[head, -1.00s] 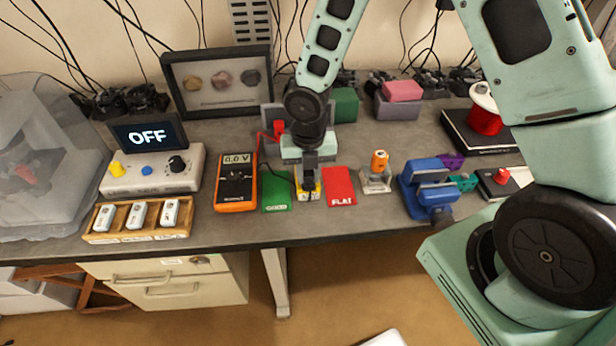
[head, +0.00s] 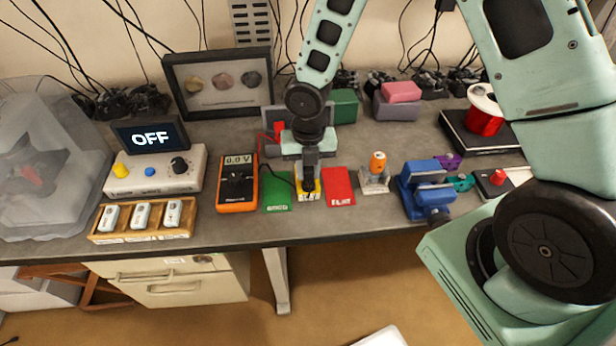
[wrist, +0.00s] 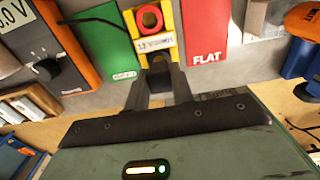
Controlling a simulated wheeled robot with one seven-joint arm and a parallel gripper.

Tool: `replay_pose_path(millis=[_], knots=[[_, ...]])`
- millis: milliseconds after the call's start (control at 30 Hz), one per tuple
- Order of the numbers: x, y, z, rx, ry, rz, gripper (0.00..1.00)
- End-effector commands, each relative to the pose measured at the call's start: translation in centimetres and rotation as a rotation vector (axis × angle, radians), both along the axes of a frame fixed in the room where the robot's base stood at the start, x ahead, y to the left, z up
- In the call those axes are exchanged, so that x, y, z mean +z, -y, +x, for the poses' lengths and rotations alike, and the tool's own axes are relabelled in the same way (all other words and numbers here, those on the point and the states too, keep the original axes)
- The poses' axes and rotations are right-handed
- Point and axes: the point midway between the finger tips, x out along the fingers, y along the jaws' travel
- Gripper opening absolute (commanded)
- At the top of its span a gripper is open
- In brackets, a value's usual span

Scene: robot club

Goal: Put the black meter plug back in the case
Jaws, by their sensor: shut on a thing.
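My gripper (head: 310,180) points down over the yellow block (head: 316,192), between the green card and the red FLAT card. It is shut on the black meter plug, which its fingers mostly hide. The black lead (wrist: 98,22) runs from the orange meter (head: 236,203) to my fingers, which also show in the wrist view (wrist: 160,72). The yellow block (wrist: 165,42) has a red ring (wrist: 149,18) on its far end. The meter reads 0.0 V. A red plug (head: 279,130) stands by a grey case (head: 268,118) behind my gripper, partly hidden by my arm.
A green card (head: 277,194) lies left of the block and a red FLAT card (head: 340,186) right. A wooden tray (head: 140,237) is near the front edge at left.

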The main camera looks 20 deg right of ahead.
Motion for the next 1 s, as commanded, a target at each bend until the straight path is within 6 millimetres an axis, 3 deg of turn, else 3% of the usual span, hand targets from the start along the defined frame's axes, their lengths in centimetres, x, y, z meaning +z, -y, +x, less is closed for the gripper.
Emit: replay_pose_path(millis=[467,1000], knots=[[0.3,0.0,0.0,0.0,0.0,0.0,0.02],[2.8,0.0,0.0,0.001,0.0,0.0,0.02]])
